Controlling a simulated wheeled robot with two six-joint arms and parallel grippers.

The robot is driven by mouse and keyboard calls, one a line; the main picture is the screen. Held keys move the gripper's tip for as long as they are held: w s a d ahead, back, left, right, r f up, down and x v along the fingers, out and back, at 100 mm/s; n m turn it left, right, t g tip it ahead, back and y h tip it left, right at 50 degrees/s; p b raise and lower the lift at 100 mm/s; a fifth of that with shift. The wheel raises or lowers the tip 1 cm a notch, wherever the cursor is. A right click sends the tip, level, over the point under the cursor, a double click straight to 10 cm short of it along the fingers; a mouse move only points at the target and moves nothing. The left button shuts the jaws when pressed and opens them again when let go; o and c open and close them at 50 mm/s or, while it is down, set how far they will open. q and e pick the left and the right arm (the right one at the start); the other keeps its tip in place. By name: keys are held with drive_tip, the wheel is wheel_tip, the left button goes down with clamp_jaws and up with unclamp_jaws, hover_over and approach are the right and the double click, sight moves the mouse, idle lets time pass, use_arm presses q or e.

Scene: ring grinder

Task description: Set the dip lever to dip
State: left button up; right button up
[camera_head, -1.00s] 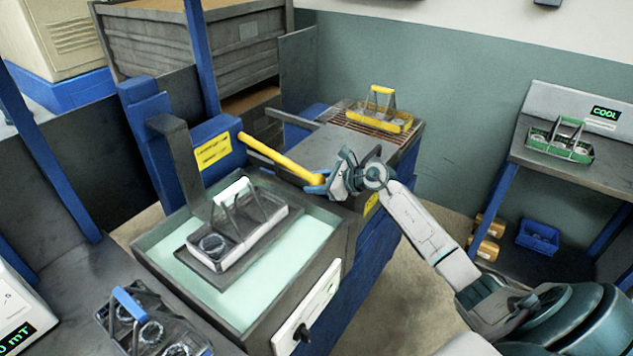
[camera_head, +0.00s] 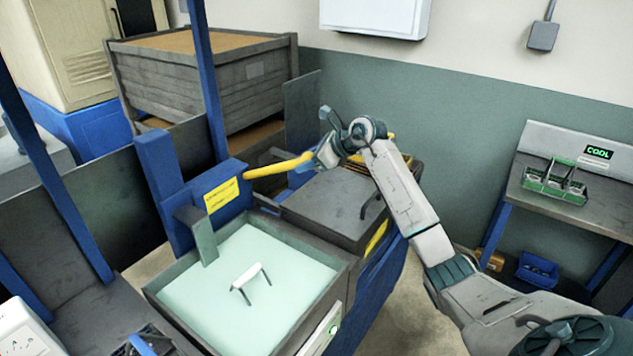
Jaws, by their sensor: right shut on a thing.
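The yellow dip lever (camera_head: 275,169) runs from the blue post with the yellow label (camera_head: 221,195) and slopes slightly up to the right. My right gripper (camera_head: 314,162) is shut on the lever's outer end. The tank (camera_head: 168,314) holds pale green liquid. The basket in it is under the liquid; only its white handle (camera_head: 248,275) and thin dark handle legs show above the surface. A grey bracket (camera_head: 197,232) reaches down from the post into the liquid. My left gripper is out of view.
A grey-topped unit (camera_head: 335,205) stands behind the tank, partly hidden by my right arm. A green basket (camera_head: 555,182) sits on the bench at right under a COOL display (camera_head: 598,152). A blue bin (camera_head: 537,269) is on the floor below.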

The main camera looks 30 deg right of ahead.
drive_tip(key=shift+w+a+r, duration=0.15)
drive_tip(key=shift+w+r, duration=0.25)
drive_tip(key=shift+r, duration=0.3)
drive_tip(key=shift+w+a+r, duration=0.2)
drive_tip(key=shift+w+r, duration=0.25)
drive_tip(key=shift+r, duration=0.25)
drive_tip(key=shift+w+a+r, duration=0.15)
drive_tip(key=shift+w+r, duration=0.25)
drive_tip(key=shift+r, duration=0.3)
drive_tip(key=o, duration=1.1)
drive_tip(key=shift+o, duration=1.3)
drive_tip(key=shift+w+f, duration=0.1)
drive_tip(key=shift+f, duration=0.05)
drive_tip(key=shift+s+d, duration=0.15)
drive_tip(key=shift+s, duration=0.05)
drive_tip(key=b+v, duration=0.4)
drive_tip(key=v, duration=0.6)
